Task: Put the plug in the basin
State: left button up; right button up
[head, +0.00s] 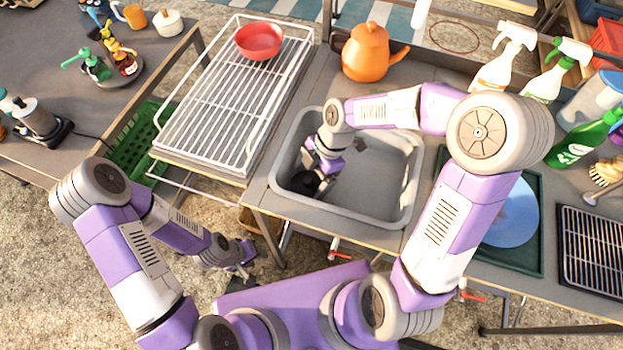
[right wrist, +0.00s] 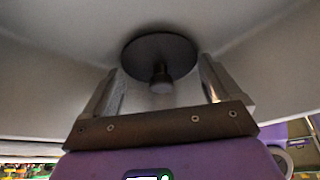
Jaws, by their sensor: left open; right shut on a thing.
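The plug (right wrist: 160,58) is a dark round disc with a short knob, seen between the two fingers of my right gripper (right wrist: 160,82) in the right wrist view. The gripper is shut on it. In the head view my right gripper (head: 314,184) reaches down into the left part of the grey basin (head: 391,190), with the dark plug (head: 304,183) low inside it. The drain hole is not clearly seen. My left gripper (head: 247,268) is open and empty, below the counter's front edge and left of the basin.
A white wire rack (head: 215,115) with a red bowl (head: 259,40) stands left of the basin. An orange kettle (head: 368,52) is behind it. Spray bottles (head: 502,60) and a blue plate (head: 509,212) on a green tray are to the right. The basin's right half is clear.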

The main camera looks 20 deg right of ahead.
jog(key=shift+f, duration=0.45)
jog(key=shift+r, duration=0.1)
jog(key=o, duration=0.7)
jog(key=shift+o, duration=0.2)
jog(key=shift+r, duration=0.1)
jog(key=p+v, duration=0.4)
jog(key=v, duration=0.8)
